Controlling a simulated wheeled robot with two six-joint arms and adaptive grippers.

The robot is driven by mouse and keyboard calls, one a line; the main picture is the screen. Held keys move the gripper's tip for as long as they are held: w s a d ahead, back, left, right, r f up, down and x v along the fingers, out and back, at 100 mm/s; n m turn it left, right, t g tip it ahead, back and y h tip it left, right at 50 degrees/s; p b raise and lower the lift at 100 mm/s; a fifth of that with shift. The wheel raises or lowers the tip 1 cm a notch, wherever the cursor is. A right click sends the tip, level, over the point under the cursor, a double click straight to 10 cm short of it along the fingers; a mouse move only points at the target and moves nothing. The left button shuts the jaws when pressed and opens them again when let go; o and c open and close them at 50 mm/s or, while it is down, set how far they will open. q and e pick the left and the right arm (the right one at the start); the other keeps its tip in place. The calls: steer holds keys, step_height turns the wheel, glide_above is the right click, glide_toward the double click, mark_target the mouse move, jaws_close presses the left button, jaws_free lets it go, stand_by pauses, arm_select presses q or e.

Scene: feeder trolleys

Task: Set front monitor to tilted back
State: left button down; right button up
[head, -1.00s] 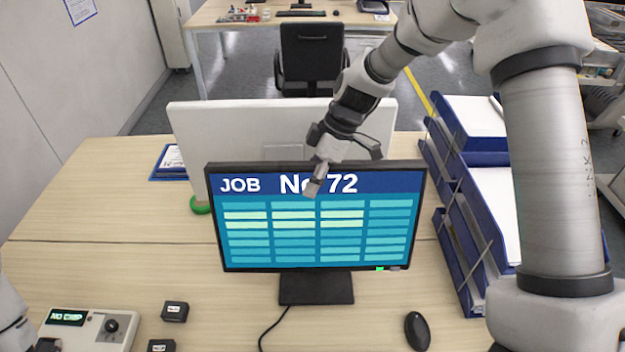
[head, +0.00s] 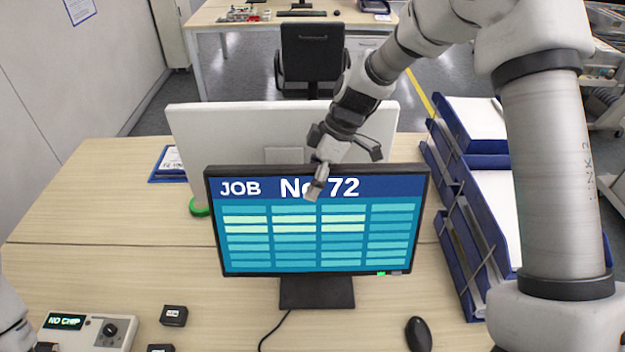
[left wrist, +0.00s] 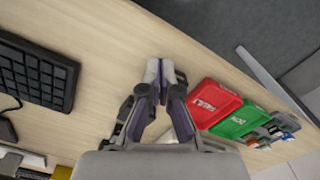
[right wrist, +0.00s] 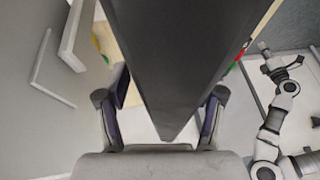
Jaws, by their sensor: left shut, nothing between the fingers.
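The front monitor (head: 318,240) shows "JOB No 72" on a blue and teal screen and stands on a black stand (head: 316,292). It looks about upright; its exact tilt is hard to tell. My right gripper (head: 317,172) is at the middle of its top edge. One finger shows in front of the screen; the other is hidden behind. In the right wrist view, the dark monitor panel (right wrist: 170,50) lies between the spread fingers, with gaps visible beside it. My left gripper (left wrist: 158,78) is shut and empty above the desk, away from the monitor.
A white-backed monitor (head: 240,125) stands close behind. Blue paper trays (head: 455,240) stand to the right. A mouse (head: 419,334), a control box (head: 88,330) and small black blocks (head: 173,316) lie in front. The left wrist view shows a keyboard (left wrist: 35,78) and red (left wrist: 212,103) and green (left wrist: 237,121) boxes.

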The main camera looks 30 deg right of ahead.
arm_select(q)
steer(key=shift+s, duration=0.15)
arm_select(e)
steer(key=shift+s, duration=0.15)
stand_by(0.5)
arm_select(q)
steer(key=shift+r+p, duration=0.8)
arm_select(e)
steer(key=shift+v, duration=0.9)
arm_select(q)
step_height(320, 180, up, 6)
steer(key=p, duration=0.5)
steer(key=shift+f+p, duration=0.15)
steer(key=shift+p, duration=0.2)
arm_select(e)
steer(key=v, duration=0.7)
steer(key=shift+w+d, duration=0.2)
steer(key=shift+w, duration=0.25)
